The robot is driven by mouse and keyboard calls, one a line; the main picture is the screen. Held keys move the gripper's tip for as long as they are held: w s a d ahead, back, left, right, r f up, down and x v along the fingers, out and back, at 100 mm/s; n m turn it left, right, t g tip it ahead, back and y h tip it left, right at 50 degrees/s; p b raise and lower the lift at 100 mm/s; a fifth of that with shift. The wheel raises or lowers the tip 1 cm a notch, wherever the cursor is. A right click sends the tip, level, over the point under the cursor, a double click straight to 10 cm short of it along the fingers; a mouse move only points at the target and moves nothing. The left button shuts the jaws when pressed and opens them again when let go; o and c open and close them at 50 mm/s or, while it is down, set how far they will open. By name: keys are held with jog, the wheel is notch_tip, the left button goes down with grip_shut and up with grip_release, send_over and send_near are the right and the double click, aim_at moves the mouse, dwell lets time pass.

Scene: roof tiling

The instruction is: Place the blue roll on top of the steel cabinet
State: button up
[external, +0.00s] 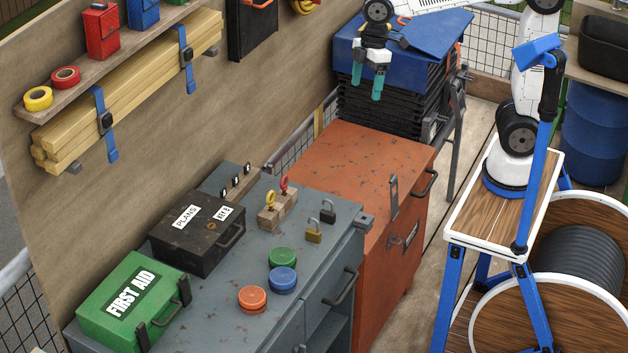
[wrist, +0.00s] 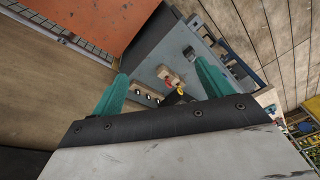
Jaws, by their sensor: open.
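The blue roll (external: 283,282) lies flat on the grey steel cabinet (external: 325,245) near its front edge, in the external view. A green roll (external: 283,258) is just behind it and an orange roll (external: 252,299) is to its front left. I cannot tell whether they touch. My gripper (external: 366,85) has teal fingers, is open and empty, and hangs high at the back near a stack with a blue cover, far from the blue roll. In the wrist view my gripper (wrist: 160,70) points toward part of the grey cabinet top; I cannot make out the blue roll there.
A rusty orange cabinet (external: 365,160) adjoins the grey one. On the grey top are a black box (external: 198,235), a green first-aid box (external: 130,300), padlocks (external: 314,235) and a wooden block with hooks (external: 277,212). A wall shelf (external: 135,60) overhangs the left.

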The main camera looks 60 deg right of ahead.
jog(key=s+d+f+m+h, duration=0.1)
jog(key=s+d+m, duration=0.4)
jog(key=s+d, duration=0.5)
jog(key=s+d+f+m+h, duration=0.1)
jog(key=s+d+f+m, duration=0.3)
jog(key=s+d, duration=0.5)
jog(key=shift+s+d+m+t, duration=0.4)
jog(key=shift+s+m, duration=0.1)
jog(key=shift+m, duration=0.5)
jog(key=shift+f, duration=0.1)
